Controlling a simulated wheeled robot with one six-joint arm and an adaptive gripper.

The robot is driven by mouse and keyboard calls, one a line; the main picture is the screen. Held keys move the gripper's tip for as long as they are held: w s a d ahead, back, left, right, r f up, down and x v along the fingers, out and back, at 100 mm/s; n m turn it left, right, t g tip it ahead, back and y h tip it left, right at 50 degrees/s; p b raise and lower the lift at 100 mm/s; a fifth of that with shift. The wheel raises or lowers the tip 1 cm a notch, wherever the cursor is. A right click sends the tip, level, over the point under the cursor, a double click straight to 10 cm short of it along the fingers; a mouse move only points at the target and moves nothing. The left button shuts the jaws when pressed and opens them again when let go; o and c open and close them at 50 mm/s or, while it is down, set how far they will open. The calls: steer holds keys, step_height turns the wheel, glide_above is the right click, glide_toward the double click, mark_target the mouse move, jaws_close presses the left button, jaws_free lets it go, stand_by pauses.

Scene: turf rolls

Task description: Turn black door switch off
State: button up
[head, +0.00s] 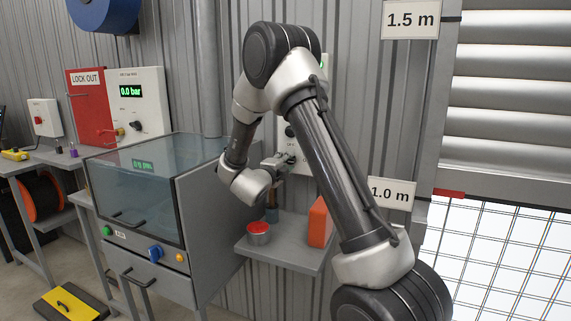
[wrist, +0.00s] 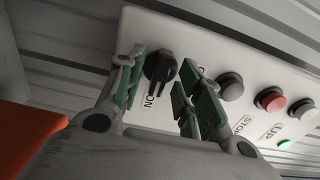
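The black door switch (wrist: 160,66) is a rotary knob on a pale control panel (wrist: 225,52). Its grip bar points down in the wrist view, toward the printed word ON. My gripper (wrist: 163,74) is open, with green-padded fingers on either side of the knob. A gap shows on the right side; the left finger is very close to the knob, and I cannot tell if it touches. In the head view my gripper (head: 284,160) is at the panel's lower part, and my arm hides much of the panel.
In the wrist view a grey button (wrist: 230,86), a red button (wrist: 270,99) and a pale button (wrist: 303,109) line the panel. Below it, a shelf (head: 283,256) holds a red-topped tin (head: 258,234) and an orange block (head: 319,222). A glass-lidded machine (head: 150,190) stands left.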

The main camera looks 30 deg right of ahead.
jaws_close()
steer(key=shift+n, duration=0.3)
steer(key=n, duration=0.8)
steer(key=shift+n, duration=0.4)
steer(key=n, duration=0.4)
steer(key=shift+n, duration=2.2)
